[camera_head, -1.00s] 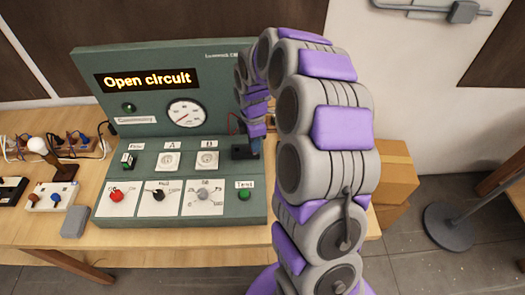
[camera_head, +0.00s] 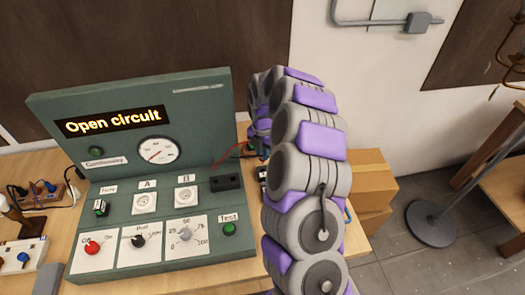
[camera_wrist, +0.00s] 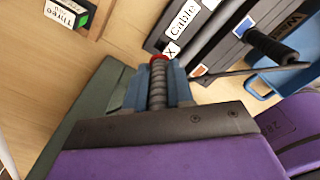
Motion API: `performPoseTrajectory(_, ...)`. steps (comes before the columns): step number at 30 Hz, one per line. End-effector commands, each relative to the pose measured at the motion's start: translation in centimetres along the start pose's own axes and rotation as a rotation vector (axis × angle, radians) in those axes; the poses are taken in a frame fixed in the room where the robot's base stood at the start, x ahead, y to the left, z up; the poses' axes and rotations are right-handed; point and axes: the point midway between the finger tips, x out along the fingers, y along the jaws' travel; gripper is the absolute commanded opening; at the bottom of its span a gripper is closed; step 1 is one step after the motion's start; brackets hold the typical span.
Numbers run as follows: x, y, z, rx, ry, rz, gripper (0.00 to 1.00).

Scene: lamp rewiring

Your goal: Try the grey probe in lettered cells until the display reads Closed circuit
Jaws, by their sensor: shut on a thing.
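The display (camera_head: 113,122) on the green tester panel (camera_head: 190,105) reads Open circuit. My gripper (camera_wrist: 158,72) is shut on the grey ribbed probe (camera_wrist: 157,88), which has a red ring at its far end. In the head view, the gripper is mostly hidden behind my arm, just right of the panel. A red lead (camera_head: 232,152) runs from the panel towards it. In the wrist view, a dark case (camera_wrist: 225,35) with a "Cable" label (camera_wrist: 182,18) and an X tag (camera_wrist: 171,50) lies beyond the probe tip. The tip looks apart from the case.
The panel has a black holder (camera_head: 226,183), dials, a red knob (camera_head: 92,248) and a green Test button (camera_head: 229,228). A blue handled thing (camera_wrist: 290,85) lies near the case. Cardboard boxes (camera_head: 370,175) stand right of the table. Bare wood shows left of the case.

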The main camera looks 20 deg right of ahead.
Motion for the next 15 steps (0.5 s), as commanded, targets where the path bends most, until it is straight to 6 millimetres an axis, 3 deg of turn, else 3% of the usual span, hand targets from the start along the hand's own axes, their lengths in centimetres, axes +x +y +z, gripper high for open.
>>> performPoseTrajectory(15, 3.7, 0.1, 0.0, 0.0, -0.001, 0.001, 0.0)
